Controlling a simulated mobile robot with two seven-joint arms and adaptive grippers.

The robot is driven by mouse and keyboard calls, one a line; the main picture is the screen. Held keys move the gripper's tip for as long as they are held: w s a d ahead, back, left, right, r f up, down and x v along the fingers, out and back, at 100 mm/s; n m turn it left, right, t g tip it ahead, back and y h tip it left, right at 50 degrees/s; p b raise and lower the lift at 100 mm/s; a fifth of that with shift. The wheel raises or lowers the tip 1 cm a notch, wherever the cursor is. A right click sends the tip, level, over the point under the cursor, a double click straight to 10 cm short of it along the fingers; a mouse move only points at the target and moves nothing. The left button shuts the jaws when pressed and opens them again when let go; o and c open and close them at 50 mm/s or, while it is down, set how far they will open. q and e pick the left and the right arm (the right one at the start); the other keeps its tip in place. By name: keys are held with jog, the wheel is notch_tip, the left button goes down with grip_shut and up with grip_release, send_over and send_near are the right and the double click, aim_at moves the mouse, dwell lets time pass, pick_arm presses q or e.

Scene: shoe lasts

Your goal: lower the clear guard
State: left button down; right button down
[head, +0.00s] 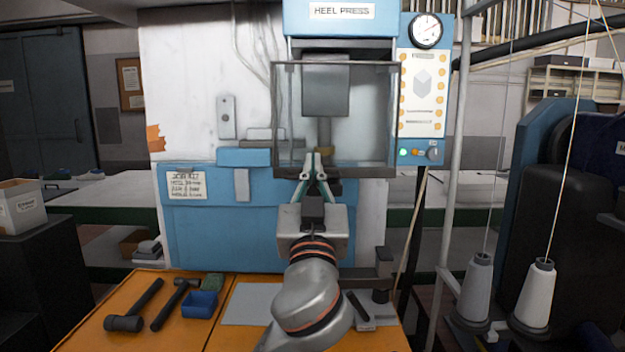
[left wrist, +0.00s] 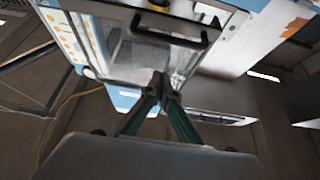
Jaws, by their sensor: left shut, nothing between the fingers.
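The clear guard (head: 365,115) is a transparent panel in a dark frame on the front of the blue and white heel press. In the head view it hangs across the opening, in front of the grey ram. In the left wrist view the guard (left wrist: 125,48) shows at the top with a black bar handle (left wrist: 168,40). My left gripper (head: 313,160) is shut and empty, its green fingers pointing up at the guard's lower edge. In the left wrist view the fingertips (left wrist: 162,82) are apart from the handle. My right gripper is not in view.
The control panel (head: 422,95) with a gauge stands right of the guard. An orange bench (head: 100,338) below holds mallets, a blue tray (head: 200,304) and a grey plate (head: 250,303). Thread cones (head: 536,295) and a blue machine stand at the right.

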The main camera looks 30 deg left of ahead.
pick_arm(q)
jog(key=w+a+f, duration=0.1)
jog(key=w+f, duration=0.1)
jog(key=w, duration=0.1)
jog(key=shift+a+f, duration=0.25)
jog(key=shift+a, duration=0.15)
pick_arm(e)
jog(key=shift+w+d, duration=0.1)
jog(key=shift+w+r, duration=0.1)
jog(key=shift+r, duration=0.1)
